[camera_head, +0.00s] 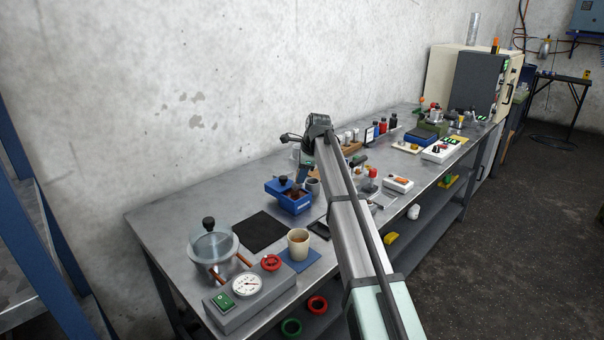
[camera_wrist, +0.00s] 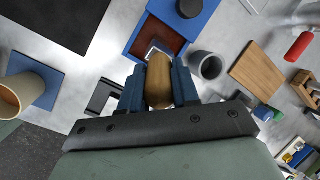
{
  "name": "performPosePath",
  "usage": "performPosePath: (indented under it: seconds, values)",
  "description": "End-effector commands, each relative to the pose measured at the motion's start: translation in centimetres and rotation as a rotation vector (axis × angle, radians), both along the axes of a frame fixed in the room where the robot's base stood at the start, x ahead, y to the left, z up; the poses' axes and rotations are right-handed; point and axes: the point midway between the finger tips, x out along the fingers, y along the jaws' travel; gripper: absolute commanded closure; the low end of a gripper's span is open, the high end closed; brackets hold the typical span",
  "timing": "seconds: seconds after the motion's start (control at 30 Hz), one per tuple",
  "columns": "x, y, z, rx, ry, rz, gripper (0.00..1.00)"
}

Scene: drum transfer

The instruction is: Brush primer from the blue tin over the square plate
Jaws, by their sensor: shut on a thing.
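My gripper (camera_wrist: 158,85) is shut on a rounded wooden handle, seemingly the brush (camera_wrist: 158,80). A pale metallic part shows beyond the handle; bristles cannot be made out. In the head view my gripper (camera_head: 303,172) is above the bench, partly hidden by my arm. Beyond the held handle is a blue open box (camera_wrist: 128,50) with a reddish-brown inside and a black knob, also in the head view (camera_head: 290,203). I cannot tell whether it is the blue tin. No square plate is certain; a black square sheet (camera_head: 258,232) lies flat left of the box.
A grey cup (camera_wrist: 208,66) and wooden board (camera_wrist: 256,72) are right of the box. A beige cup (camera_head: 298,243) stands on a blue square. A glass-lidded pot (camera_head: 213,247) and gauge box (camera_head: 248,297) occupy the near end. Small items crowd the bench farther along.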

Motion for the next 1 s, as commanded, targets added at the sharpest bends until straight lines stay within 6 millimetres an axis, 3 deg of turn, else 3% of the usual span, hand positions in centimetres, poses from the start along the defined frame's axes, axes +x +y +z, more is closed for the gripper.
performPosePath:
  seconds: [0.23, 1.0]
  values:
    - [0.0, 0.0, 0.4, -0.001, 0.001, 0.000, 1.00]
    - [0.0, 0.0, 5.4, 0.000, 0.001, 0.000, 1.00]
